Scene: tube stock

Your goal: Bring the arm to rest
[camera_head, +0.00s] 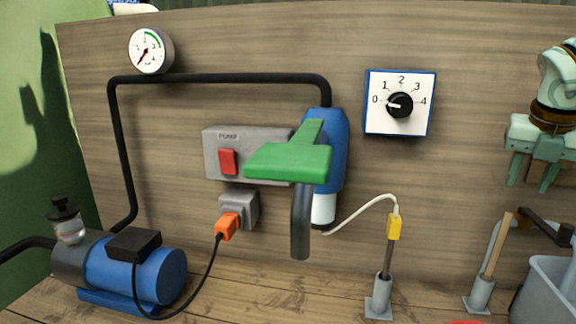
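My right gripper (532,172) is at the right edge of the camera_head view, pale green with a dark brown band at the wrist. It hangs in front of the wooden back panel with its fingers pointing down. The fingers are apart, and I see nothing held between them. It is above the grey bin and the wooden-handled tool, touching neither. The rest of the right arm is mostly cut off by the picture's edge. My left gripper is not in view.
A blue cylinder with a green lever (290,162) stands out from the panel. A dial (400,103) points at 0. A blue pump (150,273), yellow-tipped probe (394,227), wooden-handled tool (496,246) and grey bin (548,298) stand below. A gauge (151,51) is upper left.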

